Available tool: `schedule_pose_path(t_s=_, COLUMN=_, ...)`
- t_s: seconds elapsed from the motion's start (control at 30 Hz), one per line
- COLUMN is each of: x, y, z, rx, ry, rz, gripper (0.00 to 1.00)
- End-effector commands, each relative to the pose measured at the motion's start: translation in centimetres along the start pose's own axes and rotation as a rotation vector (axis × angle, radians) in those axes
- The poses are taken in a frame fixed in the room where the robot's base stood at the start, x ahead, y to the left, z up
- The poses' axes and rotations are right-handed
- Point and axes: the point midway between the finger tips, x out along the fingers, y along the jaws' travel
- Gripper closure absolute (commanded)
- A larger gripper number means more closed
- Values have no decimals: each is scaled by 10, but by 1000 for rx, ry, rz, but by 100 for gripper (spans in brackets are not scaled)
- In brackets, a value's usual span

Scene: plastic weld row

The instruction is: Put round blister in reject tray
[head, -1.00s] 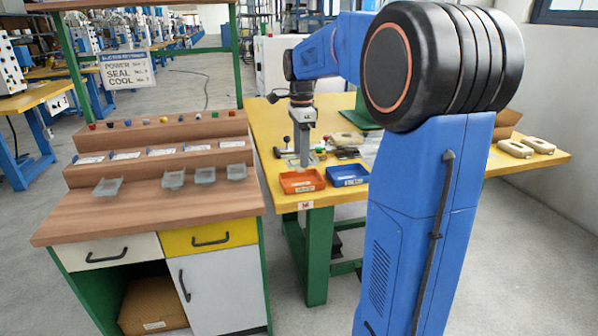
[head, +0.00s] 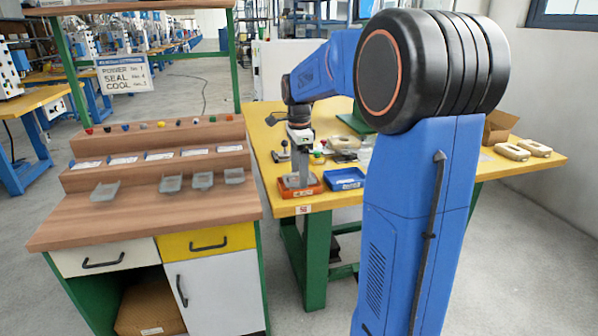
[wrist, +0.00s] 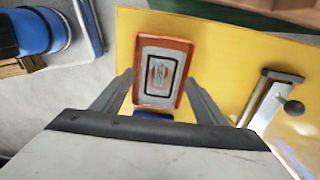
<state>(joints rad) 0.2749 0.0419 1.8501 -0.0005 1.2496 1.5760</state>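The orange tray (head: 313,189), which I take as the reject tray, sits at the near left corner of the yellow table. In the wrist view the tray (wrist: 151,40) lies between my fingers. A grey, clear-looking pack (wrist: 149,51) with rounded corners and a dark inner outline lies inside its rim; I take it as the round blister, though its outline looks more rectangular than round. My gripper (wrist: 160,77) is low over the tray, with its fingers spread to either side of the pack and orange showing between. In the head view my gripper (head: 297,181) points down into the tray.
A blue tray (head: 345,179) stands close to the right of the orange one. A small lever device (head: 282,152) stands behind to the left. Beige parts (head: 512,151) lie at the table's right. A wooden bench (head: 150,215) with several grey holders stands to the left.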

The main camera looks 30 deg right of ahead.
Motion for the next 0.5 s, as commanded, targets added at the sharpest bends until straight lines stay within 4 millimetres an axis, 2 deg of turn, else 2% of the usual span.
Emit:
schedule_pose_path(t_s=0.33, x=-3, y=0, z=0, rx=0, ry=0, rz=0, gripper=34)
schedule_pose_path(t_s=0.5, x=-21, y=-1, z=0, rx=0, ry=0, rz=-3, gripper=34)
